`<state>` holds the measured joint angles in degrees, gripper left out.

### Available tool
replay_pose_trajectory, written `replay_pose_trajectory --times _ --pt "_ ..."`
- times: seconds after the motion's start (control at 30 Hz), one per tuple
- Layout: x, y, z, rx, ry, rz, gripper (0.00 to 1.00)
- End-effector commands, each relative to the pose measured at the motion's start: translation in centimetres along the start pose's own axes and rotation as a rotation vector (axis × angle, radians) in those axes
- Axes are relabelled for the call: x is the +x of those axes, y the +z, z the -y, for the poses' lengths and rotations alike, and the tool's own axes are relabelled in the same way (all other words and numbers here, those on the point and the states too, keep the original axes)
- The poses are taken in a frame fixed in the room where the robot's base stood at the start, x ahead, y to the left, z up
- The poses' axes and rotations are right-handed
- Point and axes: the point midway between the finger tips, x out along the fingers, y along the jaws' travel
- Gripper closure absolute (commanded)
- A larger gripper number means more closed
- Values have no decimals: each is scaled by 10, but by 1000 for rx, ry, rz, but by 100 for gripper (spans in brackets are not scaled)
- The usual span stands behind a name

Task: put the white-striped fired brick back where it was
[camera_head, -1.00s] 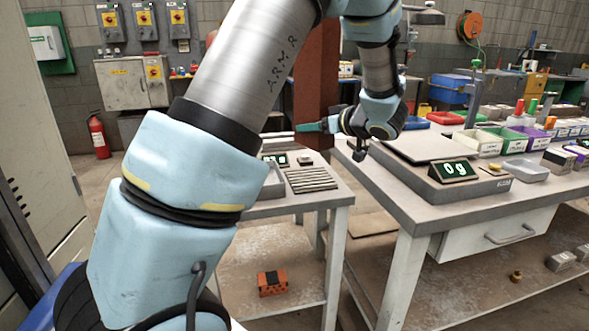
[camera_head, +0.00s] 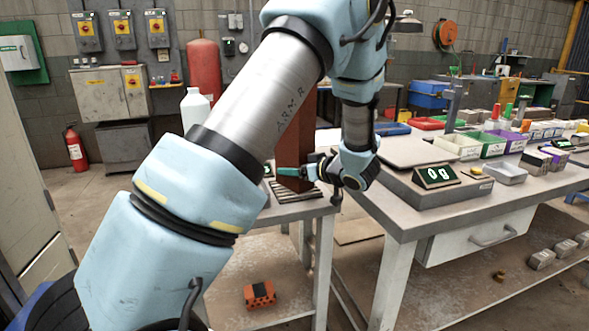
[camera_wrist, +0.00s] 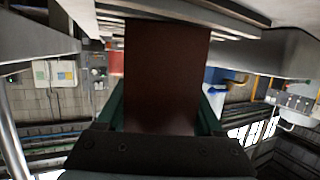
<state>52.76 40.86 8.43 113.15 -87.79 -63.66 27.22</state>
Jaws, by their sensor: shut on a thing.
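My gripper (camera_head: 300,173) is shut on a tall, plain reddish-brown fired brick (camera_head: 292,145), held upright with a green finger on either side. No white stripe shows on its visible faces. In the wrist view the brick (camera_wrist: 160,70) fills the middle between the fingers (camera_wrist: 161,112), its far end close to grey slats. In the head view its lower end is at the slatted rack (camera_head: 284,196) on the small table; whether it touches the slats I cannot tell. My arm hides part of the brick's top and the table's left side.
A scale (camera_head: 420,190) reading 0 g stands on the larger bench (camera_head: 440,216) to the right, close to my gripper. Coloured bins (camera_head: 492,145) stand behind it. An orange hollow brick (camera_head: 259,294) lies on the small table's lower shelf. A white bottle (camera_head: 195,108) stands behind my arm.

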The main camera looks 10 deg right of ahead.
Motion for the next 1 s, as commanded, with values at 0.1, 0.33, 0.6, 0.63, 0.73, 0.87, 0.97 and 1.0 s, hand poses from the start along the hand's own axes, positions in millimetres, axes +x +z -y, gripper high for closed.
replay_pose_trajectory --times 0.1,0.33,0.6,0.63,0.73,0.87,0.97,1.0 --pt "0 -1 0 -1 0 -1 100" --pt "1 2 0 0 0 0 19" --pt "1 2 0 0 0 0 2" --pt "1 2 0 0 0 0 2" --pt "0 2 0 0 0 0 2" --pt "-6 0 -1 -1 2 1 2" --pt "-22 0 -2 -1 4 1 2" --pt "-30 0 -1 -1 4 1 2"
